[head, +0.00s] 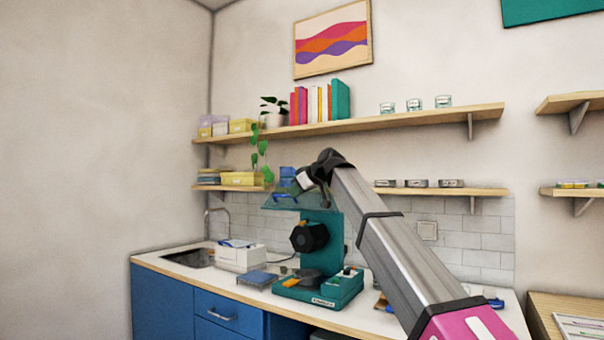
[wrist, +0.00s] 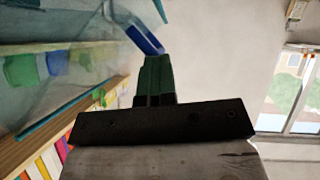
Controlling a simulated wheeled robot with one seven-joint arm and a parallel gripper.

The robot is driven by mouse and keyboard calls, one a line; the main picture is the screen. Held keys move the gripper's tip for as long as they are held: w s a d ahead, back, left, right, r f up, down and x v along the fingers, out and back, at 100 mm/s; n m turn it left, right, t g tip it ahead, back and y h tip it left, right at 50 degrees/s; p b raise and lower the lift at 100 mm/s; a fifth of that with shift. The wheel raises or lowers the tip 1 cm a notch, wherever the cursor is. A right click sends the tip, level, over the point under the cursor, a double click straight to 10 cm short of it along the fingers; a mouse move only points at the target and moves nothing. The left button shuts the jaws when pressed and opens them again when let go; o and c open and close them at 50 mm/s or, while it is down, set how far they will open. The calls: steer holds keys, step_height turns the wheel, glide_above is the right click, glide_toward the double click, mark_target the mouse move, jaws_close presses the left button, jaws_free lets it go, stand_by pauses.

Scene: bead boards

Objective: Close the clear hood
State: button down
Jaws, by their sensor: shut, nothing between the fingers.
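The clear hood (head: 315,201) is a greenish see-through panel, raised and tilted above a teal bench machine (head: 318,250). In the wrist view the hood (wrist: 65,50) fills the upper left, with shelf items showing through it. A blue bar with a pale edge (wrist: 137,37), which looks like part of the hood, lies just past my fingertips. My gripper (wrist: 155,62) is shut and empty, close to that bar; I cannot tell whether they touch. In the head view my wrist hangs over the hood's upper side, and the fingertips are hard to make out.
The machine stands on a white counter (head: 376,298) with a blue front, beside a white box (head: 240,257) and a blue tray (head: 257,278). The sink (head: 192,257) is at left. Shelves (head: 400,117) with books and jars are on the wall behind.

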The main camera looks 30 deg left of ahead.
step_height(320, 180, down, 22)
steer(key=w+n+t, duration=0.1)
steer(key=n+t, duration=0.3)
steer(key=t, duration=0.1)
steer(key=shift+w+f+y, duration=0.2)
steer(key=shift+w+y, duration=0.05)
steer(key=shift+y, duration=0.05)
steer(key=shift+d, duration=0.1)
